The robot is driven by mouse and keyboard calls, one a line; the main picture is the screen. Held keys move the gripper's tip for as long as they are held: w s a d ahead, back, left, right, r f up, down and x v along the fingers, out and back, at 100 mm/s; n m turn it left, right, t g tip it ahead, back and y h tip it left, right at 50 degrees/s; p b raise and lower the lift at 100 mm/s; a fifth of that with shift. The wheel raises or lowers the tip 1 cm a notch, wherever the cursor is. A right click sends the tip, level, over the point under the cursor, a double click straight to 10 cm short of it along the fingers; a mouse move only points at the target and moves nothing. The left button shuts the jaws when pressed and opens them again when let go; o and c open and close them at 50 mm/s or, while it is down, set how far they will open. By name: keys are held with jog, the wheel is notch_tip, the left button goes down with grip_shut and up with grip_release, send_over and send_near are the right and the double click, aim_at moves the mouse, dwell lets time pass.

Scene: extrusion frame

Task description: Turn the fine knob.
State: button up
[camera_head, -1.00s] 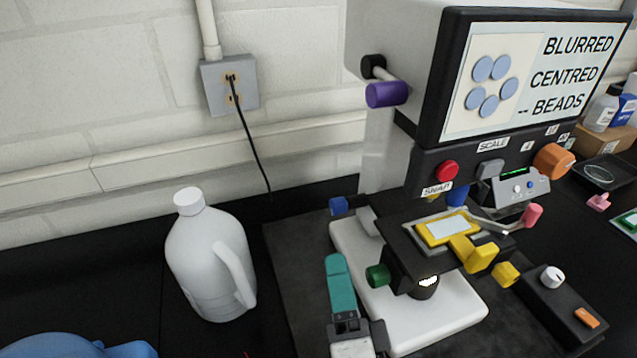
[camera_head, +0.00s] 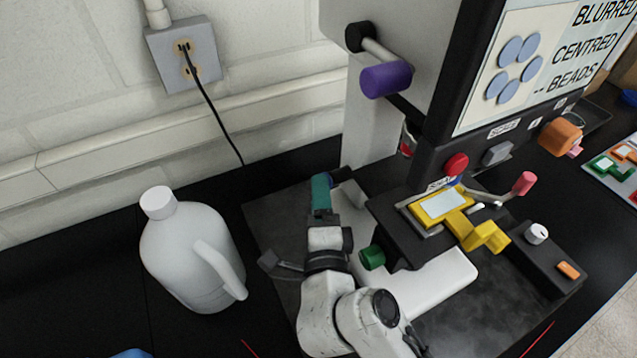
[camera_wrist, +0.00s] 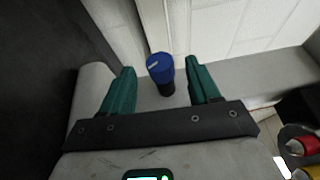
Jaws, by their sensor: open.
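A blue knob with a white mark on its face and a dark shaft (camera_wrist: 160,66) stands out from the pale instrument body in the wrist view. In the head view, a sliver of it (camera_head: 325,179) shows behind my teal fingers; most is hidden. No label naming the fine knob is readable. My gripper (camera_head: 320,196) is open and empty. In the wrist view its two teal fingertips (camera_wrist: 162,72) lie left and right of the blue knob with gaps; how deep they reach around it I cannot tell. A green knob (camera_head: 372,257) is on the stage's near side.
A purple knob (camera_head: 386,79) juts out above. The screen (camera_head: 530,65) reads "BLURRED", "CENTRED", "BEADS". The stage has a yellow slide holder (camera_head: 444,204). A white jug (camera_head: 192,250) stands left of my arm. A control box (camera_head: 548,255) is at right.

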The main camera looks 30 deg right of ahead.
jog(key=shift+x, duration=1.2)
jog(key=shift+c, duration=0.2)
jog(key=c, duration=1)
jog(key=shift+f+b, duration=0.25)
jog(key=shift+b, duration=0.35)
jog(key=shift+r+m+t+h+b, duration=0.1)
jog(key=shift+m+t+h+b, duration=0.2)
jog(key=shift+t+b, duration=0.35)
jog(key=o, duration=1)
jog(key=shift+r, duration=0.1)
jog(key=shift+o, duration=0.2)
jog(key=shift+s, duration=0.1)
